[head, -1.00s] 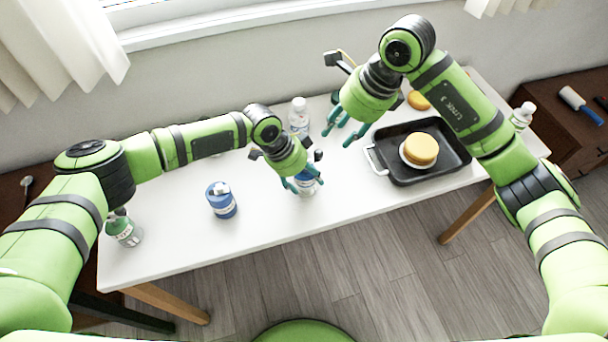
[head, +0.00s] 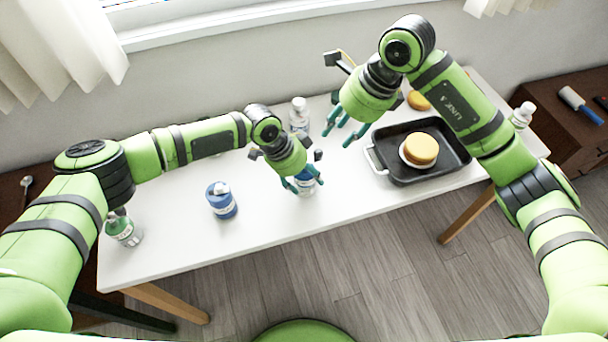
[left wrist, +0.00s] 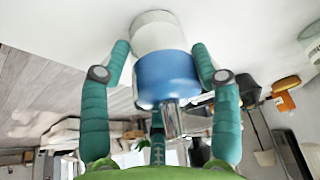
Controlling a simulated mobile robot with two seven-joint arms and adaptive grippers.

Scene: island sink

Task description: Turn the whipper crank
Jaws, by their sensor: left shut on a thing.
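My left gripper (head: 304,183) is shut on a blue and white cylinder (head: 307,188) standing near the front edge of the white table. In the left wrist view the cylinder (left wrist: 166,75) sits between the two teal fingers, with a white base, blue body and shiny metal piece pointing towards the camera. I cannot tell whether that metal piece is the whipper crank. A blue canister (head: 221,201) with a grey-white piece on top stands apart, to the left of this gripper. My right gripper (head: 347,128) is open and empty, above the table behind and to the right.
A black tray (head: 440,173) at the right holds a round yellow-brown item (head: 420,149) on a white dish. A clear bottle (head: 299,116) stands behind my left gripper. A green-topped bottle (head: 123,230) stands at the left end. The table between it and the blue canister is clear.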

